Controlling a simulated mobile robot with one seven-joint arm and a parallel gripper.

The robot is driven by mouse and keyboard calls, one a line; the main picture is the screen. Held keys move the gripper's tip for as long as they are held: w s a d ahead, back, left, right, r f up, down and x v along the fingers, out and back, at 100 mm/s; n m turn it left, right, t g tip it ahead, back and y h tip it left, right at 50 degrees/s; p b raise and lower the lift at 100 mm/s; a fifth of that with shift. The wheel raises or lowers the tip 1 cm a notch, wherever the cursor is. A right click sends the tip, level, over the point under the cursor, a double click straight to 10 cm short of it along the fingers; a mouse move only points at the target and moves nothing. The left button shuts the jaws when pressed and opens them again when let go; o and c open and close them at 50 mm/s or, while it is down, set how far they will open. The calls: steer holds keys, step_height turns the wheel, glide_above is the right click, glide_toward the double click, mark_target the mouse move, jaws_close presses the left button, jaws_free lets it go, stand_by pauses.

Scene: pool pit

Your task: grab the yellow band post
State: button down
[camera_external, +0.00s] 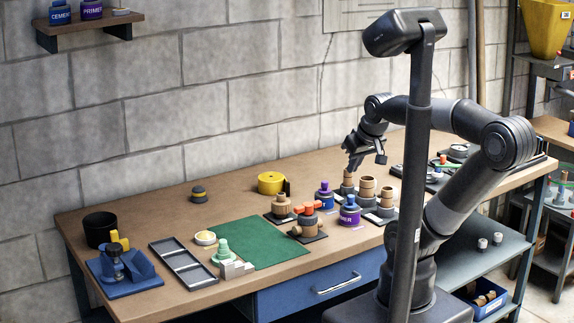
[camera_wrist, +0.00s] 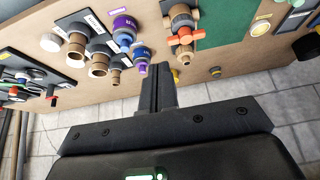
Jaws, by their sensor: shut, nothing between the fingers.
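A small dark grey post with a yellow band (camera_external: 199,194) stands alone on the bench near the wall, left of the yellow roll; it matches the task's post best. In the wrist view a small yellow-and-grey piece (camera_wrist: 215,72) near the bench edge looks like the same post, though it is tiny there. My gripper (camera_external: 354,163) is high over the tan pipe fittings at the right of the bench, well apart from the post. Its fingers (camera_wrist: 160,70) are together, with nothing between them.
A yellow roll (camera_external: 270,182) lies right of the post. A valve with orange handle (camera_external: 308,210), purple-labelled cans (camera_external: 349,211) and tan fittings (camera_external: 367,188) stand toward the right. A green mat (camera_external: 250,237) lies in front. Bench around the post is clear.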

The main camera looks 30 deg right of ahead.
steer(key=c, duration=2.2)
jaws_free()
steer(key=c, duration=0.6)
jaws_free()
steer(key=w+a+r, duration=0.1)
steer(key=w+r, duration=0.1)
steer(key=w, duration=0.5)
steer(key=w+a+r, duration=0.1)
steer(key=w+r, duration=0.1)
steer(key=w, duration=0.5)
glide_above(199, 187)
steer(key=s, duration=0.5)
step_height(199, 187, down, 17)
steer(key=x, duration=0.5)
steer(key=shift+w+d, duration=0.2)
steer(key=shift+w, duration=0.2)
steer(key=shift+a+x, duration=0.15)
steer(key=shift+x, duration=1.25)
steer(key=shift+a+x, duration=0.1)
steer(key=shift+x, duration=1.3)
